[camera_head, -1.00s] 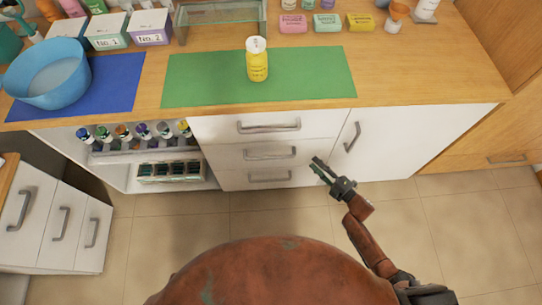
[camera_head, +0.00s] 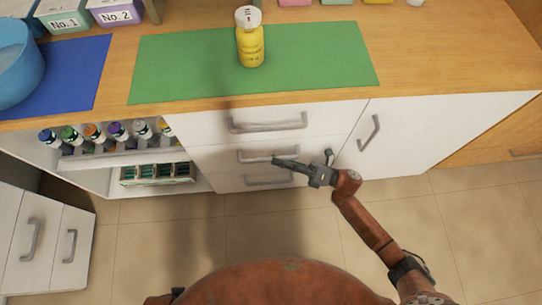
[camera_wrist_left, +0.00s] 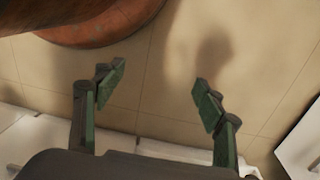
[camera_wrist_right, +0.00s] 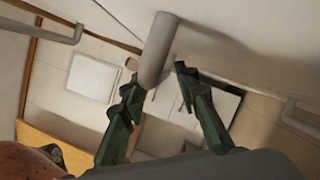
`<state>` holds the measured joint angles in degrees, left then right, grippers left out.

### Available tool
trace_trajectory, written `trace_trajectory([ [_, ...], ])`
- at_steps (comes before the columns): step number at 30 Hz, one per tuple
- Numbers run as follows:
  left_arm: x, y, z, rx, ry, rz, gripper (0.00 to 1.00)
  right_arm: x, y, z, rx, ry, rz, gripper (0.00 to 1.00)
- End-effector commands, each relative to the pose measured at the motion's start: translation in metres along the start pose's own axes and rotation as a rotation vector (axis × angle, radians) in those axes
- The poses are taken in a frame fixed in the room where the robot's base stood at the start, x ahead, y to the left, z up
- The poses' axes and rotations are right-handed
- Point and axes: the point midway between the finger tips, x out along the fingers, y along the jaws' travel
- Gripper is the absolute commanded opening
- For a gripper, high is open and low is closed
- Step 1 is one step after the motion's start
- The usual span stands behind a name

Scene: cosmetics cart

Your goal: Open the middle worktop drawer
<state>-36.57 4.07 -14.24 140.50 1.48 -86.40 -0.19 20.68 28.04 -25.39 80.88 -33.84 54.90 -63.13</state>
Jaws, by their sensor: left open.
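The middle drawer (camera_head: 212,158) is shut flush in the white worktop cabinet, between the top drawer (camera_head: 205,126) and the bottom drawer (camera_head: 228,183). Its grey bar handle (camera_head: 250,156) is partly covered by my right gripper (camera_head: 280,161). In the right wrist view a grey handle bar (camera_wrist_right: 158,48) lies between the tips of my right gripper (camera_wrist_right: 155,80). The fingers are apart, with a visible gap on the right side; I cannot tell whether the left one touches. My left gripper (camera_wrist_left: 152,85) is open and empty above the floor in the left wrist view.
A yellow bottle (camera_head: 249,40) stands on the green mat (camera_head: 180,65) on the worktop. The top drawer's handle (camera_head: 265,122) is just above. Open shelves with several bottles (camera_head: 118,132) are left, a cupboard door (camera_head: 420,130) right. Tiled floor (camera_head: 480,220) is clear.

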Motion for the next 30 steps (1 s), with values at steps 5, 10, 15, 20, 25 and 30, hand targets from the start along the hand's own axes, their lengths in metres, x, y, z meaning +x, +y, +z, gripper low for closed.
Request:
trace_trajectory([
  [5, 0.011, 0.004, -0.008, 0.005, 0.03, 0.013, 0.64, 0.022, -0.001, -0.001, 0.002, 0.0, 0.0, 0.29],
  [10, 0.014, 0.006, -0.011, 0.007, 0.043, 0.018, 0.64, 0.03, -0.001, -0.001, 0.003, -0.001, -0.001, 0.29],
  [15, 0.014, 0.006, -0.011, 0.007, 0.045, 0.018, 0.64, 0.03, -0.001, 0.0, 0.003, -0.001, -0.002, 0.29],
  [20, 0.014, 0.006, -0.011, 0.007, 0.044, 0.018, 0.64, 0.03, -0.001, 0.0, 0.003, -0.001, -0.002, 0.22],
  [25, 0.014, 0.006, -0.011, 0.007, 0.044, 0.018, 0.64, 0.03, -0.001, 0.0, 0.003, -0.002, -0.002, 0.1],
  [30, 0.014, 0.005, -0.011, 0.006, 0.043, 0.018, 0.64, 0.03, -0.001, 0.0, 0.003, -0.002, -0.002, 0.0],
])
